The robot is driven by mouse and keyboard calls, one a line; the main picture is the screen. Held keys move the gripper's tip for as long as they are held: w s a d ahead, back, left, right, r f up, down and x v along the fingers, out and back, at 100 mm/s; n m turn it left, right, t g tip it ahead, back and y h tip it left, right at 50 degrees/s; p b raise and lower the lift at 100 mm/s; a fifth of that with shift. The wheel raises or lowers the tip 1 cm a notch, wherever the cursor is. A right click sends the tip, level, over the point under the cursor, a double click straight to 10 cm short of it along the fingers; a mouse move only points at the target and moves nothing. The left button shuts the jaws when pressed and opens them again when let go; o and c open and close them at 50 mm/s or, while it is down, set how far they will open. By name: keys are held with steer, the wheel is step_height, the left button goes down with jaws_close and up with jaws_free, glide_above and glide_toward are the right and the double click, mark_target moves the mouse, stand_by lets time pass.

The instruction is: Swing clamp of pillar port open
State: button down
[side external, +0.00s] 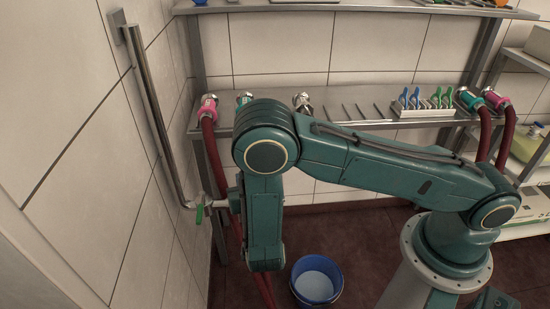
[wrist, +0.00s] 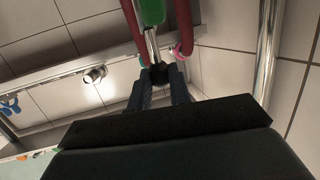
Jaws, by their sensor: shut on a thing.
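The pillar port (side external: 222,203) is a short metal fitting at the foot of a steel pipe on the left wall, with a green handle (side external: 200,214) beside it. My gripper is mostly hidden behind my arm in the side external view. In the wrist view my gripper (wrist: 160,82) has its two dark fingers closed around a black end piece (wrist: 159,72). A metal rod (wrist: 152,46) runs from that piece to a green part (wrist: 152,11), seemingly of the port clamp. Whether the clamp is open or closed cannot be told.
The steel pipe (side external: 155,110) stands close by on the left. Red hoses (side external: 215,160) hang behind my gripper from a metal shelf (side external: 350,116) holding coloured couplings and clips. A blue bucket (side external: 317,280) stands on the floor below. Open floor lies around the bucket.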

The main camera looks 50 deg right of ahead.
steer(key=c, duration=1.3)
jaws_free()
steer(key=v, duration=1.2)
steer(key=shift+r, duration=0.1)
steer(key=shift+d, duration=0.1)
